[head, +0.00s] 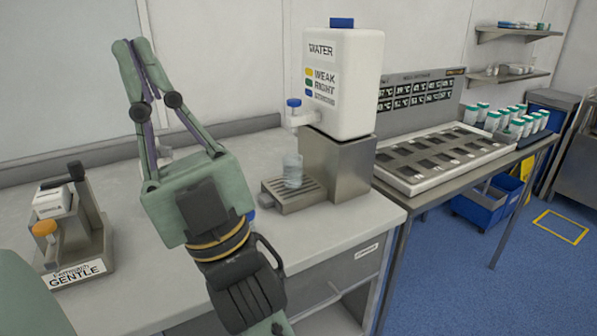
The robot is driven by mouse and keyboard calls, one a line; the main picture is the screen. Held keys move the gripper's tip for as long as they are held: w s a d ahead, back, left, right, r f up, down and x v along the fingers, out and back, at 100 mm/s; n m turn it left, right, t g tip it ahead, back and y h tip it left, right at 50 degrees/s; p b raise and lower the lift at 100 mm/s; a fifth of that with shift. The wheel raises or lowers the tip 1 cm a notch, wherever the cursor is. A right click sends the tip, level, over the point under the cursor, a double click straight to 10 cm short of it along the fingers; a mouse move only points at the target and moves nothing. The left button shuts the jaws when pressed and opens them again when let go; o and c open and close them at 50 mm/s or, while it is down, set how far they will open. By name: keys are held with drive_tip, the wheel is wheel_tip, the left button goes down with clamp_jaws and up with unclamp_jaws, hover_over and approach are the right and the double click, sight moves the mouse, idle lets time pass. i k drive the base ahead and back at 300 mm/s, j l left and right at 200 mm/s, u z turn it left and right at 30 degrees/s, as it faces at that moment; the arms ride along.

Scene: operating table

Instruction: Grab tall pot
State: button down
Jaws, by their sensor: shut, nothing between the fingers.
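A small clear pot (292,171), taller than wide, stands upright on the metal drip tray under the tap of the white water dispenser (343,85). Several white pots with green lids (516,129) stand at the far right, behind the rack. I cannot tell which of these is the tall pot. My gripper (132,46) is raised at the left, above the counter and pointing up. Its fingers meet at the tips and hold nothing. It is apart from every pot. My gripper's body hides part of the counter behind it.
A device labelled GENTLE (75,240) with an orange knob sits on the counter at left. A pale rack with dark slots (400,182) lies on the right table. Blue bins (485,205) stand below.

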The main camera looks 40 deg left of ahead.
sight(292, 163)
drive_tip(key=i+u, duration=0.1)
drive_tip(key=u, duration=0.3)
drive_tip(key=j+u, duration=0.1)
drive_tip(key=u, duration=0.25)
drive_tip(key=i+u, duration=0.15)
drive_tip(key=u, duration=0.25)
